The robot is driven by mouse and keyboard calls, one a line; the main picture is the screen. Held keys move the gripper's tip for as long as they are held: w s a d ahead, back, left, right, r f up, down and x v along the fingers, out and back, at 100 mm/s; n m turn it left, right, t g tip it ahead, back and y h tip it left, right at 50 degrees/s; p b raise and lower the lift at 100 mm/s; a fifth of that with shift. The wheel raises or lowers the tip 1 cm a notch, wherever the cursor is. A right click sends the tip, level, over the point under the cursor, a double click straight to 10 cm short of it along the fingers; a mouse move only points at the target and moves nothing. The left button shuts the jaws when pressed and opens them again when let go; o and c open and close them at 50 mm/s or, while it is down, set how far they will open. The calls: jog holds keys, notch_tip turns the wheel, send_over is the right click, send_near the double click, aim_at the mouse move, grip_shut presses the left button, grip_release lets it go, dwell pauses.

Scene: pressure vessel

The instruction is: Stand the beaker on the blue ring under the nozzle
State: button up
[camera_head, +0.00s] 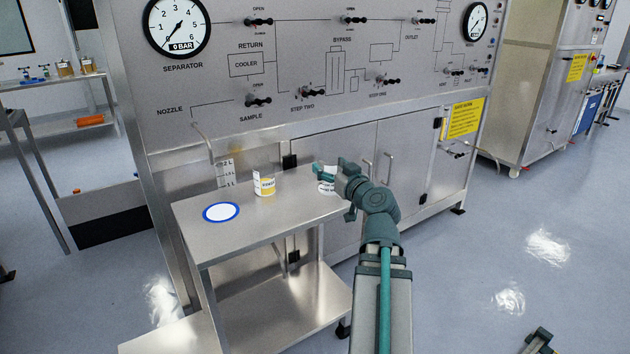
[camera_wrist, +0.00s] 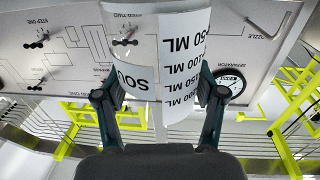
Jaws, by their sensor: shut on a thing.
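My gripper (camera_head: 325,175) is shut on a clear beaker (camera_head: 327,187) at the right end of the steel table. In the wrist view the beaker (camera_wrist: 180,65) stands between both fingers, with ML marks and a partly hidden label starting "SOU". In the head view the gripper covers part of it, and I cannot tell whether its base touches the table. The blue ring (camera_head: 207,217) with a white middle lies flat and empty at the table's left end. The nozzle (camera_head: 203,140) is a thin bent pipe on the panel above and behind the ring; it also shows in the wrist view (camera_wrist: 268,25).
A container with yellow contents and a label (camera_head: 264,184) stands on the table (camera_head: 255,220) between ring and gripper. A translucent piece with litre marks (camera_head: 224,173) is behind the ring. The valve panel (camera_head: 215,80) rises behind the table.

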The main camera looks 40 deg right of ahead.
jog(key=w+p, duration=0.1)
jog(key=p, duration=0.2)
jog(key=shift+d+r, duration=0.1)
jog(key=shift+r, duration=0.05)
jog(key=w+p, duration=0.1)
jog(key=p, duration=0.3)
jog(key=shift+d, duration=0.1)
jog(key=shift+f+p, duration=0.2)
jog(key=shift+p, duration=0.55)
jog(key=p, duration=0.4)
jog(key=shift+w+f, duration=0.25)
jog(key=shift+w+d+f+b, duration=0.3)
jog(key=shift+w+f, duration=0.85)
jog(key=shift+f, duration=0.55)
jog(key=shift+w+d+f+b, duration=0.3)
jog(key=shift+w+f, duration=0.9)
jog(key=shift+f, duration=0.55)
jog(key=shift+w+d+f+b, duration=0.2)
jog(key=shift+w+d+f, duration=0.15)
jog(key=shift+w+f, duration=1.1)
jog(key=shift+s+f+b, duration=0.3)
jog(key=shift+f+b, duration=0.1)
jog(key=shift+f, duration=0.05)
jog(key=o, duration=1.1)
jog(key=shift+o, duration=0.2)
